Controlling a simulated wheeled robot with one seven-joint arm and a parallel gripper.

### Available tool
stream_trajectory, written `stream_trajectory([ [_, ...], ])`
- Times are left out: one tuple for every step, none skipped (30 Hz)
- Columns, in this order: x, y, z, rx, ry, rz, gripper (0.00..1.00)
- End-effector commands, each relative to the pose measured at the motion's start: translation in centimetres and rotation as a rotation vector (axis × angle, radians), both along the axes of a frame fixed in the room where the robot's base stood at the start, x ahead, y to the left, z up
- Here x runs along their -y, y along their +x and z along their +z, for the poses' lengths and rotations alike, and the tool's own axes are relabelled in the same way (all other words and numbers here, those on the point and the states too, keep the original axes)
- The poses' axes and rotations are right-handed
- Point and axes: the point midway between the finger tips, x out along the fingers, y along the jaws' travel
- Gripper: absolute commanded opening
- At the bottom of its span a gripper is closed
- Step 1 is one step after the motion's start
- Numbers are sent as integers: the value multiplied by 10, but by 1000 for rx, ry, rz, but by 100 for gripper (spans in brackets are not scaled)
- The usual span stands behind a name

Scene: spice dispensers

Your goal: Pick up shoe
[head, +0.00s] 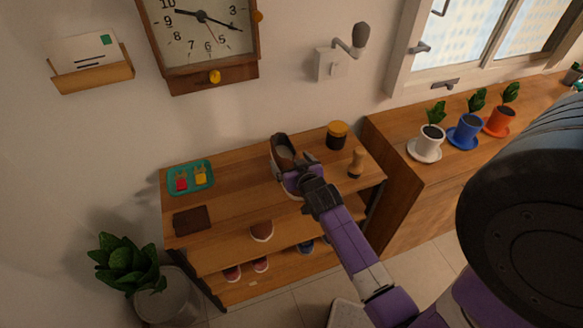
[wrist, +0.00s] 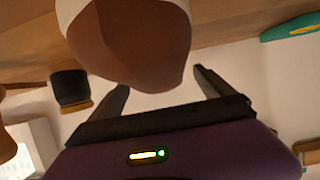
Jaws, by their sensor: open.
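A brown shoe with a pale sole (head: 283,148) is at the back of the wooden shelf's top, near its middle. In the wrist view the shoe (wrist: 130,45) fills the upper middle, large and close. My gripper (head: 298,170) is open at the shoe's near end. In the wrist view the gripper (wrist: 160,88) has one finger on each side of the shoe's rounded end. I cannot tell whether either finger touches it. A similar brown shoe (head: 262,231) sits on the shelf level below. The gripper hides part of the upper shoe in the head view.
A yellow-lidded dark jar (head: 337,136) and a wooden shaker (head: 356,163) stand right of the shoe. A teal tray (head: 173,184) and a dark brown wallet-like item (head: 193,220) lie left. Red shoes (head: 232,273) are on the bottom level. A clock (head: 200,45) hangs above.

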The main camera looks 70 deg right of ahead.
Motion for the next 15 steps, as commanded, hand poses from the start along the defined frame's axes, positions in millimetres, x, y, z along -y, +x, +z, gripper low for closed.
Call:
stream_trajectory([
  [5, 4, -2, 1, 2, -1, 92],
  [6, 5, -3, 1, 2, -1, 92],
  [8, 7, -4, 1, 1, -1, 92],
  [9, 8, -5, 1, 1, -1, 92],
  [10, 9, -5, 1, 1, 0, 92],
  [11, 9, -6, 2, 0, 1, 92],
  [11, 9, -6, 2, 0, 1, 92],
  [11, 9, -6, 1, 0, 0, 92],
  [11, 9, -6, 1, -1, 1, 92],
  [11, 9, -6, 1, -1, 1, 92],
  [11, 9, -6, 0, 0, 1, 92],
  [11, 9, -6, 0, 0, 1, 92],
  [11, 9, -6, 1, 1, 1, 86],
  [11, 9, -6, 0, 0, 1, 81],
  [11, 9, -6, 1, 1, 1, 73],
])
